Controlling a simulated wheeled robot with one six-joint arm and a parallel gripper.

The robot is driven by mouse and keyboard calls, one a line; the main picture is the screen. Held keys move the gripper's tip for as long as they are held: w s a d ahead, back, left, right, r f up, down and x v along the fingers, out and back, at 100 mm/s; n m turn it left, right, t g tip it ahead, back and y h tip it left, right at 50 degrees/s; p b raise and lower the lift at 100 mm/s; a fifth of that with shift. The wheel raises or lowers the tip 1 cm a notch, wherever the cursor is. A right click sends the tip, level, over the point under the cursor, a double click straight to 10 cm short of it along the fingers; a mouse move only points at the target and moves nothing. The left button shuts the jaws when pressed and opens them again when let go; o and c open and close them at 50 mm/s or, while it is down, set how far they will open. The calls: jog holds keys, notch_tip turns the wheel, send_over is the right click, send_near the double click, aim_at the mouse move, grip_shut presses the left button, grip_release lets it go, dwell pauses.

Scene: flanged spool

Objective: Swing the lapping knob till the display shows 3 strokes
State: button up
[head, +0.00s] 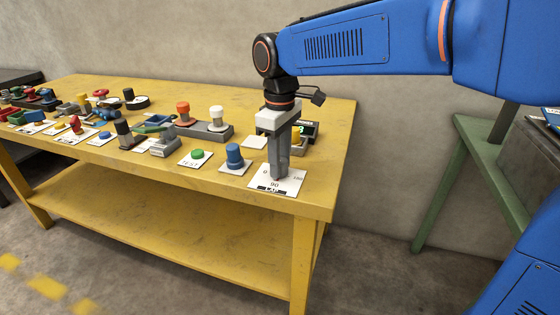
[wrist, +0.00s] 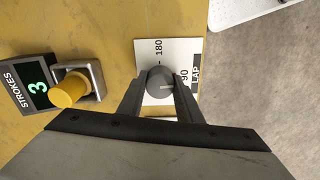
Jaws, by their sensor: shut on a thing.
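The lapping knob (wrist: 158,82) is a round grey knob on a white LAP plate (wrist: 150,48), with a pale pointer line that appears to lie toward the 90 side. My gripper (wrist: 161,88) is shut on the knob, one finger on each side. In the head view my gripper (head: 278,172) points straight down onto the LAP plate (head: 291,183) and hides the knob there. The STROKES display (wrist: 28,84) shows a green 3 in the wrist view. In the head view the display (head: 311,127) is partly hidden behind my gripper.
A yellow knob (wrist: 68,90) on a metal block sits beside the display. Left of my gripper stand a blue knob (head: 234,155), a green button (head: 197,154) and several other controls on the yellow table (head: 240,190). A green stand (head: 470,150) is to the right.

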jog(key=shift+n, duration=0.6)
jog(key=o, duration=1)
jog(key=shift+o, duration=0.2)
notch_tip(320, 180, up, 17)
jog(key=shift+r, duration=0.2)
dwell(0.9)
